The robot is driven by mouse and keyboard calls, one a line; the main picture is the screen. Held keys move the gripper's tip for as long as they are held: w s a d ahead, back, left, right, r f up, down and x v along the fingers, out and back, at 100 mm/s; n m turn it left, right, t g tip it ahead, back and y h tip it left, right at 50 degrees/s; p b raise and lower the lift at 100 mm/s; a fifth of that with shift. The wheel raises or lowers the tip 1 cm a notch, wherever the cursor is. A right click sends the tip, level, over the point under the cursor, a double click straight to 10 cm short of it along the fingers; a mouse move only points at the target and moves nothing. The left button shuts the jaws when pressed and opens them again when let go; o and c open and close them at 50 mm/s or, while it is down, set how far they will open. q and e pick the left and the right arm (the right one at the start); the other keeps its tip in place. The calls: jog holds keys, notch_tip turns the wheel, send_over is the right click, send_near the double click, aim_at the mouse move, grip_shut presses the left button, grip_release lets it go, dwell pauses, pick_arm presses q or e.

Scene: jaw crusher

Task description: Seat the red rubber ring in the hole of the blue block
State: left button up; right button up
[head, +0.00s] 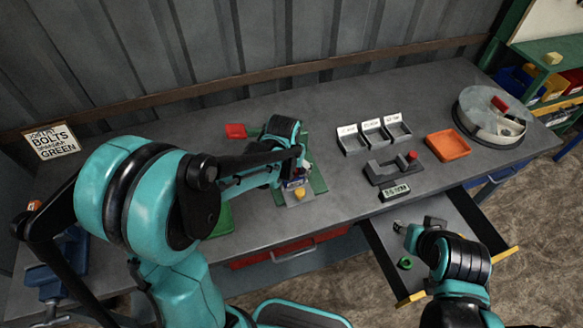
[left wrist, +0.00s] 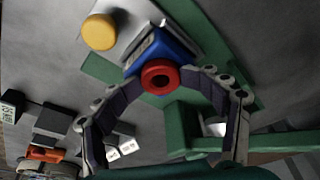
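The red rubber ring (left wrist: 147,84) sits between the two fingertips of my left gripper (left wrist: 162,79) in the left wrist view, and the fingertips appear to touch its sides. The blue block (left wrist: 178,43) is right behind the ring, on a grey plate with a yellow knob (left wrist: 99,32). The ring covers the block's hole, so I cannot tell whether it is inside. In the head view my left gripper (head: 304,166) is at the blue block (head: 292,184), mostly hiding it. My right gripper (head: 416,230) is over the open drawer; its finger opening is unclear.
A green frame (left wrist: 190,145) stands close to my left gripper. Labelled grey bins (head: 374,136), a dark fixture with a red knob (head: 393,170), an orange tray (head: 448,145) and a round container (head: 492,118) are to the right. The open drawer (head: 455,215) holds a green ring (head: 404,263).

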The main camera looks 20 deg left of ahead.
pick_arm(q)
jog(key=shift+f, duration=0.25)
jog(key=shift+s+r, duration=0.15)
jog(key=shift+r, duration=0.1)
jog(key=shift+r+p, duration=0.35)
jog(key=w+p+v, duration=0.1)
jog(key=p+v, duration=0.4)
jog(key=v, duration=0.7)
jog(key=s+a+r+t, duration=0.1)
jog(key=s+r+t, duration=0.1)
jog(key=s, duration=0.5)
jog(key=s+a+r+t, duration=0.1)
jog(key=s+t, duration=0.1)
jog(key=s, duration=0.5)
jog(key=shift+a+r, duration=0.35)
jog(key=shift+r, duration=0.05)
jog(key=shift+w, duration=0.1)
